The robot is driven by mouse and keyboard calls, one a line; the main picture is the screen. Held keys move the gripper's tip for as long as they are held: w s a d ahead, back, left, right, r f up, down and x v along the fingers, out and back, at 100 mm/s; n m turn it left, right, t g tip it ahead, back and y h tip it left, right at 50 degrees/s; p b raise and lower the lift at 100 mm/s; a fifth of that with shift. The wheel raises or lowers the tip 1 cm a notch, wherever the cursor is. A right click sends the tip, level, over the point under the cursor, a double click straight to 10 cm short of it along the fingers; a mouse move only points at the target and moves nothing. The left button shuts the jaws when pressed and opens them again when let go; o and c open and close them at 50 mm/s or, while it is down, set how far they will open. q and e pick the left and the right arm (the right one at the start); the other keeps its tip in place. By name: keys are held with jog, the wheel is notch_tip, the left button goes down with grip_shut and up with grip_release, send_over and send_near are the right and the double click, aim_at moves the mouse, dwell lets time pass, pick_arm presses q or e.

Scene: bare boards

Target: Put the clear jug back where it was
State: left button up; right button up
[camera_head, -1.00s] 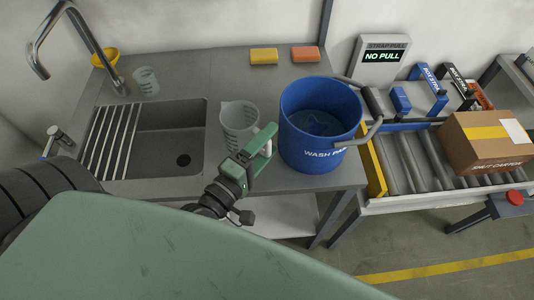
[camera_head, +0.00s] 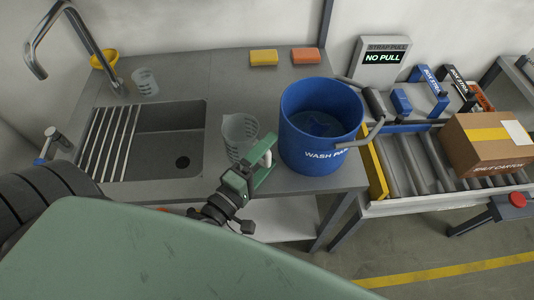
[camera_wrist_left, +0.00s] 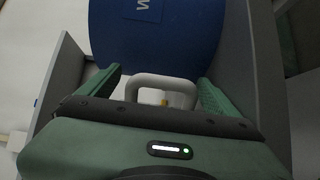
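The clear jug (camera_head: 238,132) has measuring marks and appears upright at the counter's front, between the sink and the blue wash bucket (camera_head: 318,150). My left gripper (camera_head: 259,168) is at its right front side. I cannot tell whether the jug's base touches the counter. The gripper hides part of its lower side. My right gripper is not in view.
A sink (camera_head: 168,150) with a drain rack is left of the jug. A smaller clear beaker (camera_head: 145,82), a yellow bowl (camera_head: 104,59), a yellow sponge (camera_head: 263,57) and an orange sponge (camera_head: 306,55) are farther back. A roller conveyor with a carton (camera_head: 488,145) stands to the right.

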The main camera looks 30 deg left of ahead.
pick_arm(q)
jog(key=shift+s+r, duration=0.1)
jog(key=shift+r, duration=0.1)
jog(key=s+a+b, duration=0.2)
jog(key=s+b, duration=0.1)
jog(key=s, duration=0.8)
jog(key=shift+s, duration=0.35)
